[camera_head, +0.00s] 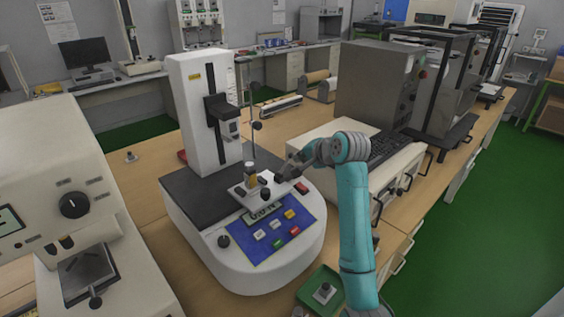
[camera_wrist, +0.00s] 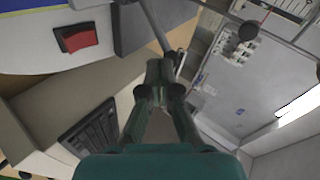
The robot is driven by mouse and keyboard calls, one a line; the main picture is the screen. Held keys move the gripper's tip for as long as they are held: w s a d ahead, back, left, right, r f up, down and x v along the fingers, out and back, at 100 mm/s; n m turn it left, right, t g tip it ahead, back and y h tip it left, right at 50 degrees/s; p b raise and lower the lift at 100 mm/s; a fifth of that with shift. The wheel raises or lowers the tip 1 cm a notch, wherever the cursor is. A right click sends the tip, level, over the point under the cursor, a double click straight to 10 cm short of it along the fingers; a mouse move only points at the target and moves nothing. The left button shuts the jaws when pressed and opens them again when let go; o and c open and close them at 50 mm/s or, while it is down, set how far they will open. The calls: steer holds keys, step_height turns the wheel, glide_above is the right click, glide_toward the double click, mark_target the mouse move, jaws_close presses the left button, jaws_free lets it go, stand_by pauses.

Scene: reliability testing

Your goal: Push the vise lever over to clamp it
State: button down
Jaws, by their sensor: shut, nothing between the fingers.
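The small vise sits on a light plate (camera_head: 245,187) on the white testing machine in the head view. It has dark knobs and jaws and a yellowish piece (camera_head: 250,170) standing between them. The lever cannot be clearly told from the other dark parts at this size. My gripper (camera_head: 283,173) is at the right side of the vise, close to its dark parts. In the wrist view its fingertips (camera_wrist: 160,68) are together and empty. A grey rod (camera_wrist: 153,25) runs down to just beside the fingertips; I cannot tell whether it is the lever or whether they touch.
The machine's white column (camera_head: 195,110) stands behind the vise, with a thin vertical rod bearing a dark ball (camera_head: 257,126). A blue button panel (camera_head: 268,235) lies in front. A beige instrument with a keyboard (camera_head: 383,150) stands to the right. A green tray (camera_head: 318,284) is at the front.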

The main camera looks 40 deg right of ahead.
steer(key=shift+d+f+m+y, duration=0.4)
steer(key=shift+d+f+y, duration=0.05)
steer(key=shift+y, duration=0.15)
steer(key=shift+a+f, duration=0.25)
steer(key=shift+a, duration=0.55)
steer(key=shift+s+r, duration=0.1)
steer(key=shift+r, duration=0.05)
